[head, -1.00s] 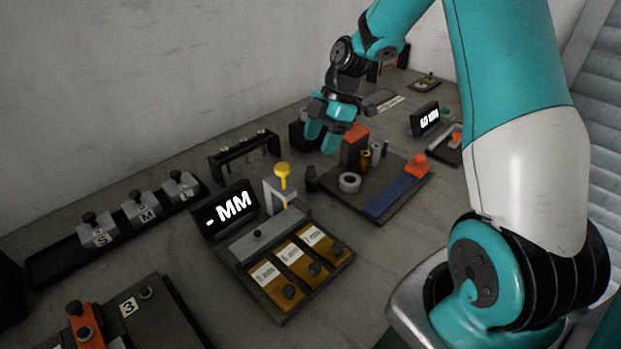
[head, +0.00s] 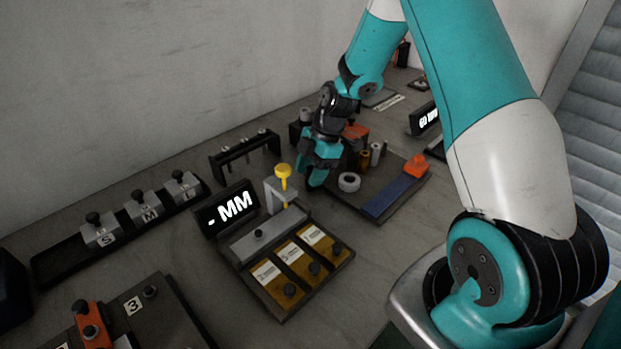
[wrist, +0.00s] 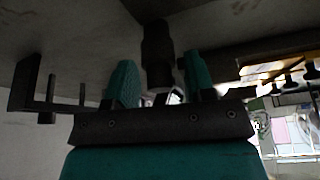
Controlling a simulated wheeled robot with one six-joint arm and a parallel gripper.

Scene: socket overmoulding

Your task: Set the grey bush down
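A grey ring-shaped bush (head: 349,182) lies flat on the dark board (head: 345,197) in the head view. A pale grey upright cylinder (head: 375,154) stands behind it; I cannot tell for sure which is the task's bush. My gripper (head: 315,182) is low over the board's left end, left of the ring and apart from it. In the wrist view its two teal fingers (wrist: 160,85) stand apart. A dark stepped post (wrist: 157,45) shows between and beyond them, with gaps on both sides. A small pale patch shows low between the fingers, too unclear to name.
A brown cylinder (head: 364,160), an orange-topped block (head: 355,131) and a blue strip (head: 388,198) with an orange piece (head: 416,166) share the board. A yellow-knobbed gauge (head: 283,172) and "- MM" display (head: 232,207) stand left. A black rack (head: 245,156) is behind.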

